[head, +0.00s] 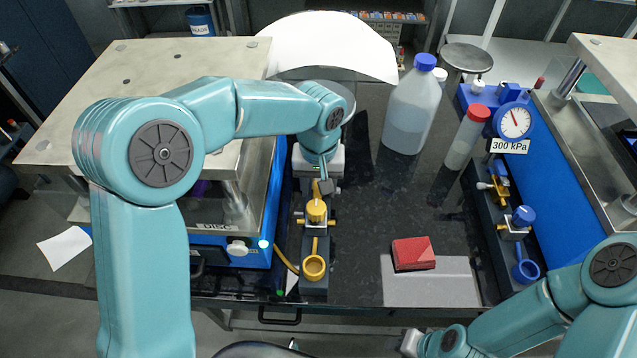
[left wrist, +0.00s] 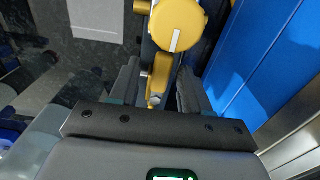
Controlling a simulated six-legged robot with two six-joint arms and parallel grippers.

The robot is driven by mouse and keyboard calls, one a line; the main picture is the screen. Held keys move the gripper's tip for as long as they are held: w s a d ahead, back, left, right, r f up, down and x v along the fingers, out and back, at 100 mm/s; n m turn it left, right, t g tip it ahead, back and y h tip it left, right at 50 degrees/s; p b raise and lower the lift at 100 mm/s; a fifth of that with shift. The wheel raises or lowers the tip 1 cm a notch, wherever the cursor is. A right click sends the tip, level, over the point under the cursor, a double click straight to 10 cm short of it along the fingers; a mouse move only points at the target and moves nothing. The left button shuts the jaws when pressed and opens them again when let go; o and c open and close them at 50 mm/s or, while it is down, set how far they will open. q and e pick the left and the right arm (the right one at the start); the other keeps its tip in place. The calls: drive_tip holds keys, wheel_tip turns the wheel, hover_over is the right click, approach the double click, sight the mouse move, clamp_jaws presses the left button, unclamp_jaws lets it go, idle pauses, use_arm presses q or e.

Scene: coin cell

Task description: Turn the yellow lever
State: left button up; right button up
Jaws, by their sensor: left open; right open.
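The yellow lever (left wrist: 161,75) shows in the left wrist view as a narrow bar running from a round yellow knob (left wrist: 177,25) with a white line on it. Its end lies between the two dark fingers of my left gripper (left wrist: 158,88), which is open, with no clear grip on it. In the head view the knob (head: 316,210) sits on a dark valve strip. My left gripper (head: 324,186) is just behind it, pointing down, and partly hides the lever.
A yellow ring (head: 314,267) stands in front of the knob. A blue press (head: 262,215) is close on the left. A clear bottle (head: 412,110), a red-capped bottle (head: 466,140) and a blue gauge unit (head: 545,185) stand to the right. A red box (head: 413,253) lies on a grey mat (head: 430,288).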

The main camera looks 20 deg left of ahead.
use_arm(q)
drive_tip(key=shift+s+a, duration=0.15)
drive_tip(key=shift+s, duration=0.05)
drive_tip(key=shift+c, duration=0.6)
drive_tip(key=shift+w, duration=0.15)
clamp_jaws()
drive_tip(key=m, duration=0.1)
drive_tip(key=a+m, duration=0.1)
drive_tip(key=m, duration=0.1)
drive_tip(key=shift+a, duration=0.15)
drive_tip(key=shift+w+a+m, duration=0.1)
drive_tip(key=shift+a+m, duration=0.3)
drive_tip(key=shift+m, duration=0.7)
drive_tip(key=shift+a+m, duration=0.35)
drive_tip(key=shift+m, duration=0.75)
drive_tip(key=shift+r, duration=0.1)
drive_tip(key=shift+o, duration=0.6)
unclamp_jaws()
